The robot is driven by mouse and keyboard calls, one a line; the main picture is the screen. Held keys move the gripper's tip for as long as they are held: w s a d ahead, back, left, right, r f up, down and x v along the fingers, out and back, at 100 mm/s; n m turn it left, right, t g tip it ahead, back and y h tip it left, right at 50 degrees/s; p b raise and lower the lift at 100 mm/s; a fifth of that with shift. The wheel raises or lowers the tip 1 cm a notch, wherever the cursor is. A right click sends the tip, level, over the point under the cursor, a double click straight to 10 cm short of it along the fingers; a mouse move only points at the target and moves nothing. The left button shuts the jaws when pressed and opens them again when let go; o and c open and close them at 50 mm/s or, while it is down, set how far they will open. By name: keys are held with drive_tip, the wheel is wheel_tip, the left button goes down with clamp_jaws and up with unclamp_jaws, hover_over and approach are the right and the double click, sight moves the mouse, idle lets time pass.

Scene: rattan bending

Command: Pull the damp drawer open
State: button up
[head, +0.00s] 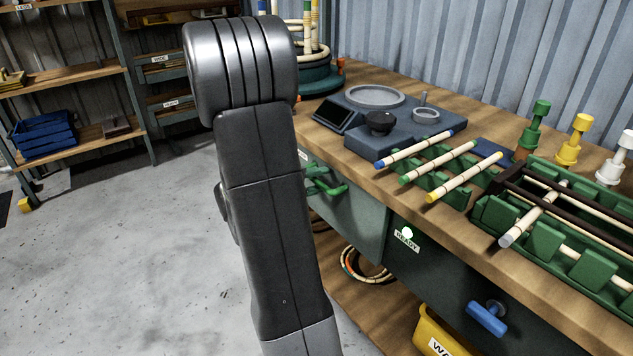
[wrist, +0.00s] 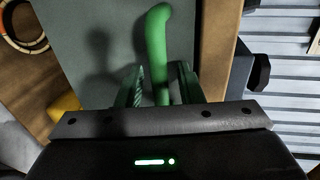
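A pale grey-green drawer front (head: 348,215) with a green handle (head: 330,188) is set under the workbench. It looks shut, about in line with the bench front. Its label (head: 303,156) is mostly hidden by my arm, so I cannot read it. In the wrist view the green handle (wrist: 157,45) runs between the two fingers of my gripper (wrist: 160,88). The fingers stand on either side of it, with narrow gaps visible, so the gripper is open around the handle. In the head view my arm hides most of the gripper.
A dark panel marked READY (head: 407,239) with a lit green lamp and a blue handle (head: 487,318) is to the right. A yellow bin (head: 437,335) and coiled rings (head: 362,265) are below. The worktop holds rattan sticks on green racks (head: 440,180). The floor at left is clear.

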clamp_jaws()
drive_tip(key=shift+s+a, duration=0.1)
drive_tip(key=f+p+v, duration=0.2)
drive_tip(key=p+v, duration=0.5)
drive_tip(key=v, duration=0.2)
drive_tip(key=f+p+v, duration=0.2)
drive_tip(key=p+v, duration=0.5)
drive_tip(key=v, duration=0.3)
drive_tip(key=shift+s+a, duration=0.35)
drive_tip(key=shift+a, duration=0.15)
unclamp_jaws()
